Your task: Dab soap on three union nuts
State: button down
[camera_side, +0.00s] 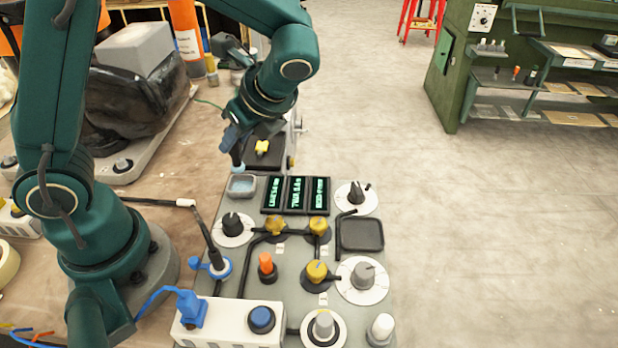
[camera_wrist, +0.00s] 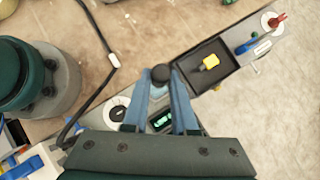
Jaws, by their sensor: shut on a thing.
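My gripper (camera_side: 235,141) is shut on a dark-handled dauber (camera_side: 237,157), which points downward with a pale blue tip. In the wrist view the gripper's blue fingers (camera_wrist: 162,82) close around the dauber's dark round end (camera_wrist: 160,73). The tip is at the far edge of a small grey dish (camera_side: 242,186) of pale blue soap; I cannot tell whether they touch. Three brass-yellow union nuts sit on the panel's black piping: a left one (camera_side: 275,226), a right one (camera_side: 318,227) and a nearer one (camera_side: 316,271).
Green-lit displays (camera_side: 296,195) stand right of the dish. Several knobs, an orange-topped valve (camera_side: 266,266) and an empty black tray (camera_side: 361,235) crowd the panel. A black tray with a yellow piece (camera_side: 262,147) lies behind. A hose (camera_side: 208,235) rises at left.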

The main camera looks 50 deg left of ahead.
jog(key=shift+r, duration=0.2)
dwell(0.4)
jog(key=shift+s+d+r+n+h, duration=0.1)
jog(key=shift+s+r+n+h, duration=0.1)
jog(key=shift+n+h, duration=0.1)
jog(key=w+d+r+h, duration=0.1)
jog(key=d+r, duration=0.1)
jog(key=d, duration=0.8)
jog(key=m+h, duration=0.1)
send_over(313, 264)
jog(key=shift+f, duration=1.95)
jog(key=shift+f, duration=0.4)
notch_tip(313, 264, up, 6)
dwell(1.0)
jog(key=shift+m, duration=0.3)
dwell(0.4)
